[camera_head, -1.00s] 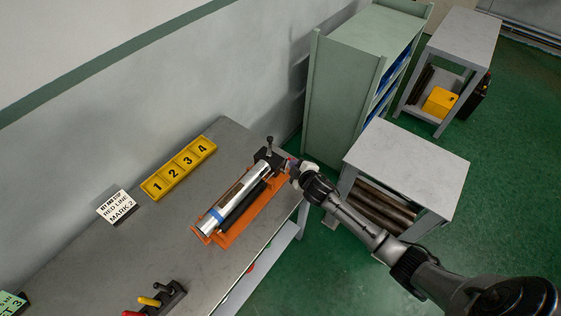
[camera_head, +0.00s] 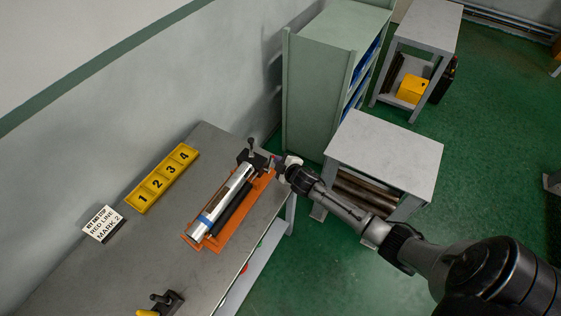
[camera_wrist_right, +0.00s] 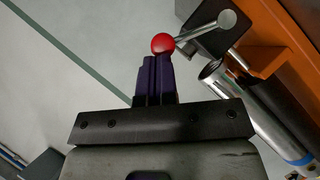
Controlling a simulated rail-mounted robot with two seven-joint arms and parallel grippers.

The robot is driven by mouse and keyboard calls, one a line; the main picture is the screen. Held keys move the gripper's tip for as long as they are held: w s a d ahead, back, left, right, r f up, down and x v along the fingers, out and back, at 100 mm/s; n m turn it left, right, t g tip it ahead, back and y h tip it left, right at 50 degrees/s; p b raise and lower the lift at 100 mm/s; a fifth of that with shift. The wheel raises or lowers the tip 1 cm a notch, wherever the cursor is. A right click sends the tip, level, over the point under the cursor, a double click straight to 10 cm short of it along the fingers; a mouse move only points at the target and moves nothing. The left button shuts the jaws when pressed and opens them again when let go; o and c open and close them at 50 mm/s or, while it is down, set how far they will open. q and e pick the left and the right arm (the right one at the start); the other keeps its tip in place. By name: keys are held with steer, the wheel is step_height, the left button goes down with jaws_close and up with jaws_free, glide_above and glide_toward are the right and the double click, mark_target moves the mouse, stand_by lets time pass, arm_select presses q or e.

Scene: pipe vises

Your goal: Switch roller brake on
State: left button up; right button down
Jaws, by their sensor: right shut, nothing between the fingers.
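An orange roller stand (camera_head: 229,232) lies on the grey bench and holds a silver pipe with a blue band (camera_head: 223,197). A black block (camera_head: 250,158) with an upright lever stands at its far end. In the right wrist view a red ball knob (camera_wrist_right: 163,43) sits on a metal rod coming from the black block (camera_wrist_right: 205,40). My right gripper (camera_head: 277,166) is beside the block. Its purple fingers (camera_wrist_right: 157,62) are shut and empty, with their tips right at the red knob; I cannot tell whether they touch. My left gripper is out of view.
A yellow numbered tray (camera_head: 162,179) and a white sign (camera_head: 103,224) stand along the wall side. Another lever device (camera_head: 165,302) is at the front of the bench. A small table (camera_head: 385,150) and a green cabinet (camera_head: 322,85) stand beyond the bench.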

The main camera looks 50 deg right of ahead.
steer(key=w+a+r+p+v, duration=0.1)
steer(key=p+v, duration=0.3)
steer(key=v, duration=0.8)
steer(key=shift+s+a+r, duration=0.2)
steer(key=shift+a+r, duration=0.2)
steer(key=shift+r, duration=0.25)
